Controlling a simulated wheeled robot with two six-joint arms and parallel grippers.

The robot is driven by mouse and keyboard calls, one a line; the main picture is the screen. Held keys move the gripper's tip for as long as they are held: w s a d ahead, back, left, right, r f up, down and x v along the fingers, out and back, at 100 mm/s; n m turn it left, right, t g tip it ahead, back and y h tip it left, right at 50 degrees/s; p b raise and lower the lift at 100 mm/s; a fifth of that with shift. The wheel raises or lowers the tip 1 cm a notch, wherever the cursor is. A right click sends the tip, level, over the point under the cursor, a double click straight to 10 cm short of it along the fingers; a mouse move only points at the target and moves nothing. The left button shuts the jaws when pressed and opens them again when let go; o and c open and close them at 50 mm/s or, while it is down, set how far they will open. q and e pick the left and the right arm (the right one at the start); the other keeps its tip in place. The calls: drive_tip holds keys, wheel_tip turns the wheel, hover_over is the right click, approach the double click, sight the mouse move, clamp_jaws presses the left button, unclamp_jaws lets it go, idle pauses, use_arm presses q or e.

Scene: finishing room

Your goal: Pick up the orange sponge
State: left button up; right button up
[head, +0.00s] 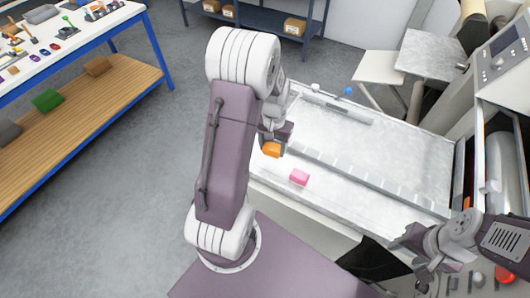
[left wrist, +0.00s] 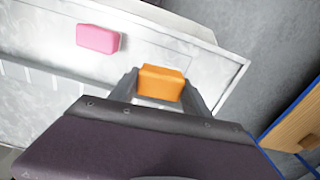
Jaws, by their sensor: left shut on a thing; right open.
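The orange sponge (head: 271,149) is between the fingers of my left gripper (head: 275,140) near the left end of the machine's grey table. In the left wrist view the orange sponge (left wrist: 161,83) sits between the two fingertips of my left gripper (left wrist: 160,88), which is shut on it. Whether the sponge touches the table below cannot be told. My right gripper (head: 408,240) is at the lower right over the machine's near side, open and apart from the sponge.
A pink sponge (head: 299,177) lies on the machine table (head: 385,150), right of the orange one; it also shows in the left wrist view (left wrist: 98,39). A long grey bar (head: 337,109) lies at the table's back. A blue-legged workbench (head: 75,45) stands far left.

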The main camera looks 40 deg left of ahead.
use_arm(q)
drive_tip(key=w+d+r+b, duration=0.1)
drive_tip(key=w+d+r, duration=0.1)
drive_tip(key=d+r, duration=0.3)
drive_tip(key=d, duration=0.3)
drive_tip(key=shift+d+r, duration=0.15)
drive_tip(key=shift+d, duration=0.2)
